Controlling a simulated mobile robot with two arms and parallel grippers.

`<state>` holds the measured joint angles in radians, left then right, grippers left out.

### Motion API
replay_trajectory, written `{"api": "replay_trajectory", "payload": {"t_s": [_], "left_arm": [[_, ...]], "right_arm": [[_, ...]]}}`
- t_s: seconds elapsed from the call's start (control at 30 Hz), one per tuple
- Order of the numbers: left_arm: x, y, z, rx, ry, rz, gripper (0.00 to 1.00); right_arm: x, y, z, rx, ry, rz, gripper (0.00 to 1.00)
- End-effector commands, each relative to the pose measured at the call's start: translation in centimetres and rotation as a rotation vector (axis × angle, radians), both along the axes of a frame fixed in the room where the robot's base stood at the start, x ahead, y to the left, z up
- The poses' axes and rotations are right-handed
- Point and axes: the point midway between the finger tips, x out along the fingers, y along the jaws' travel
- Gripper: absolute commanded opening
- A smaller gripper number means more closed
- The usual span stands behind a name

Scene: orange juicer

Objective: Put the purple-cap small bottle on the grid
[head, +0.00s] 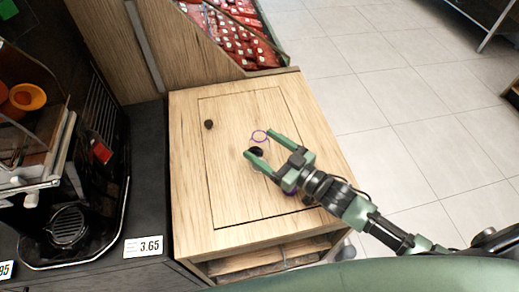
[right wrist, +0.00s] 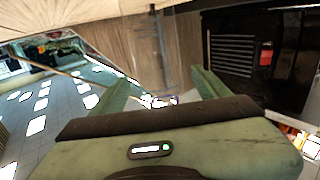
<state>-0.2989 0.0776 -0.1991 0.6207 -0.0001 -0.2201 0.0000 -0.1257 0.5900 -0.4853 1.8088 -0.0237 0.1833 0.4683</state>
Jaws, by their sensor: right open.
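My right gripper (head: 262,143) is open above the light wooden cabinet top, its two fingers pointing up and left. A thin purple ring (head: 260,136) shows between and just beyond the fingertips; it may be part of the purple-cap small bottle, whose body I cannot make out in the head view. A purple patch shows under the gripper's palm, mostly hidden. In the right wrist view, the open fingers (right wrist: 157,90) have a small pale purplish thing between them, too blurred to identify. The round dark grid (head: 68,225) is at the juicer's base on the left. My left gripper is not in view.
The black juicer tray (head: 110,225) stands on a dark counter beside the wooden cabinet (head: 230,210). A dark knob (head: 209,124) sits on the cabinet top. A price tag (head: 143,247) stands at the counter's front. Red packets (head: 240,45) fill a bin at the back.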

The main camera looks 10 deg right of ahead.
Motion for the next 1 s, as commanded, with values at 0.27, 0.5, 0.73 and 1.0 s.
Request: {"api": "replay_trajectory", "payload": {"t_s": [0.27, 0.5, 0.73, 1.0], "left_arm": [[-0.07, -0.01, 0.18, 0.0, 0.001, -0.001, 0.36], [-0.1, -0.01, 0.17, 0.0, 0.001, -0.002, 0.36], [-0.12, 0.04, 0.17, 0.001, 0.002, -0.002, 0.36], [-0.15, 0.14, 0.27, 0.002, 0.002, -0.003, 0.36]], "right_arm": [[1.64, 1.24, -0.02, -0.001, -0.001, 0.001, 0.76], [1.6, 1.22, -0.02, 0.0, -0.001, 0.001, 0.48], [1.59, 1.2, 0.0, -0.001, -0.002, 0.001, 0.05], [1.61, 1.19, 0.54, -0.001, -0.003, 0.001, 0.05]]}}
